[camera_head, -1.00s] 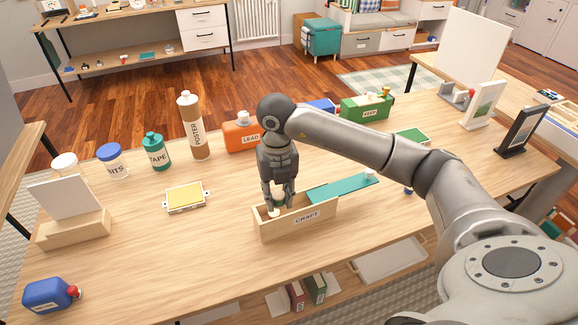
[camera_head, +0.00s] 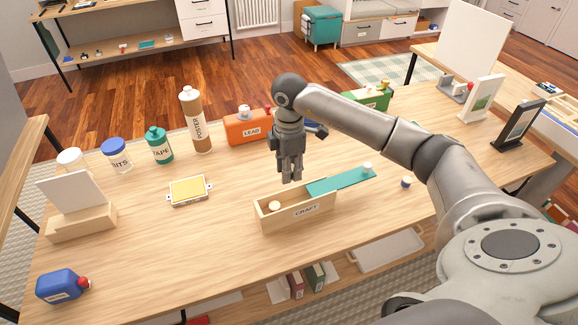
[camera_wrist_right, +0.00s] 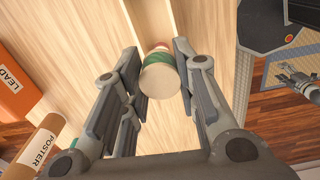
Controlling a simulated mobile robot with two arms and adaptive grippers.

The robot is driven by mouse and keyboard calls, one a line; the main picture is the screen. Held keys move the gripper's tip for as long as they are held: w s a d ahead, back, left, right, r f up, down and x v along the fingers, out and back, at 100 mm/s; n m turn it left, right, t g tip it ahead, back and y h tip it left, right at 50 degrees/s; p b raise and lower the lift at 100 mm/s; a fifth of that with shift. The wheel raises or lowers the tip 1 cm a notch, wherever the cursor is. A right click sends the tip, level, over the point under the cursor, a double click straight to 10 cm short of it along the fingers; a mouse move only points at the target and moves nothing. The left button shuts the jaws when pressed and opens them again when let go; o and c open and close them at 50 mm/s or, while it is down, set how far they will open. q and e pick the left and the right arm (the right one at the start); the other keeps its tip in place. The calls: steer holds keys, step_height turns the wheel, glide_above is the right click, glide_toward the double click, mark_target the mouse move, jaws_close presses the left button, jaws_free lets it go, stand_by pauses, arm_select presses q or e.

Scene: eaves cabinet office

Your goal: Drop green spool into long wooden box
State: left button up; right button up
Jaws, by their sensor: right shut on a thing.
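The green spool (camera_wrist_right: 160,75), with a pale round end, shows between the fingertips of my right gripper (camera_wrist_right: 160,60) in the right wrist view. My right gripper is shut on it. The box is labelled CRAFT. Its teal lid (camera_head: 335,183) is slid to the right, leaving the left part open. A pale round-topped thing (camera_head: 275,206) sits inside the left end. My left gripper is out of view.
The orange LEAD bottle (camera_head: 247,128), POSTER bottle (camera_head: 196,122), TAPE bottle (camera_head: 159,146) and a white jar (camera_head: 117,156) line the back. A yellow pad (camera_head: 189,190) lies left of the box. A blue bottle (camera_head: 62,287) lies front left. The table front is clear.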

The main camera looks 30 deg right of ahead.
step_height(320, 180, down, 6)
steer(key=b, duration=0.4)
steer(key=shift+r, duration=0.15)
steer(key=o, duration=0.9)
step_height(320, 180, up, 12)
stand_by(0.4)
